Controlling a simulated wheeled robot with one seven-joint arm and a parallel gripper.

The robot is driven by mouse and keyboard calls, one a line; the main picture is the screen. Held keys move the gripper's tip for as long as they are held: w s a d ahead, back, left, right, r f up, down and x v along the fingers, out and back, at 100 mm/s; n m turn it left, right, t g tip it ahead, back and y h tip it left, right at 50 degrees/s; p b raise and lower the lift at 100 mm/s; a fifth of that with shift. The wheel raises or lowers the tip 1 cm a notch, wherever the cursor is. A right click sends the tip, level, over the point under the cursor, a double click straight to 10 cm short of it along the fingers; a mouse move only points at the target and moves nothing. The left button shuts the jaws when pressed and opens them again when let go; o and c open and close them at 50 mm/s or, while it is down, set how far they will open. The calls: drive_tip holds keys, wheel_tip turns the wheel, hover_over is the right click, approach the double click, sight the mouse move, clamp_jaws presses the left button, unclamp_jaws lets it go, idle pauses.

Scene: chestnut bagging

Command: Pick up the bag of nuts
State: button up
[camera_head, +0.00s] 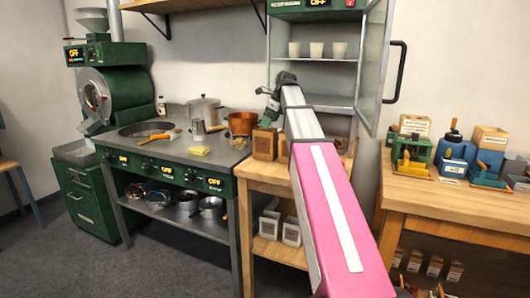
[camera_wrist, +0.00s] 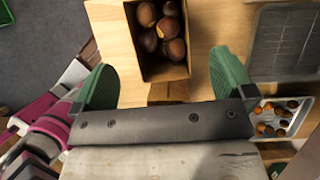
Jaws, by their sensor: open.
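The bag of nuts (camera_wrist: 166,72) is a brown open-topped paper bag in the top middle of the wrist view, holding several dark brown chestnuts (camera_wrist: 171,48). In the head view, a brown bag-like item (camera_head: 264,144) stands on the small wooden table, and I take it for the same bag. My gripper (camera_wrist: 164,78) is open, with one green finger to the left of the bag's near end and one to the right. Neither finger visibly touches the bag. In the head view my gripper (camera_head: 269,107) is small, above the bag, and its fingers are hard to make out.
A grey tray (camera_wrist: 288,38) and a pale tray (camera_wrist: 298,124) with several small nuts lie right of the bag. In the head view, a copper pot (camera_head: 241,123) stands on the stove to the left. An open glass door (camera_head: 372,65) hangs behind my arm at right.

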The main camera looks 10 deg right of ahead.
sight(265, 144)
drive_tip(key=shift+x, duration=2.9)
drive_tip(key=c, duration=1.6)
